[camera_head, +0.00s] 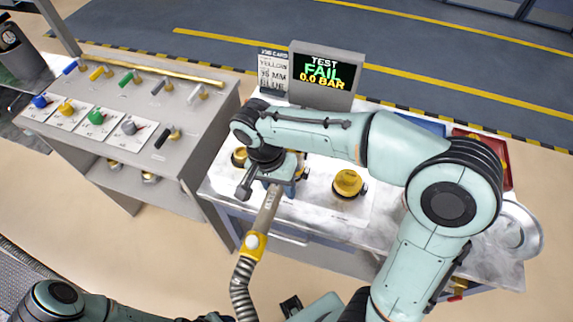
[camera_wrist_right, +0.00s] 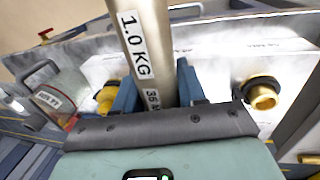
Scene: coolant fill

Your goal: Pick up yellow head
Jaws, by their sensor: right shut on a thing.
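A yellow head (camera_head: 67,107) sits on a white card on the grey bench at the left, between a blue head (camera_head: 40,101) and a green head (camera_head: 96,117). My right gripper (camera_head: 277,183) is far to the right of it, over the metal worktable. It is shut on a metal tube (camera_head: 266,208), which has a yellow collar and a flexible hose below. In the right wrist view the tube (camera_wrist_right: 148,45) is labelled "1.0 KG" and stands between the blue fingers. My left gripper is not in view; only part of my left arm shows at lower left.
A grey head (camera_head: 129,127) and several coloured-handled parts are on the bench. A brass-yellow fitting (camera_head: 348,183) stands on the worktable (camera_head: 385,215). A display (camera_head: 325,75) reading "TEST FAIL 0.0 BAR" stands behind. A red tray (camera_head: 505,165) is at right.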

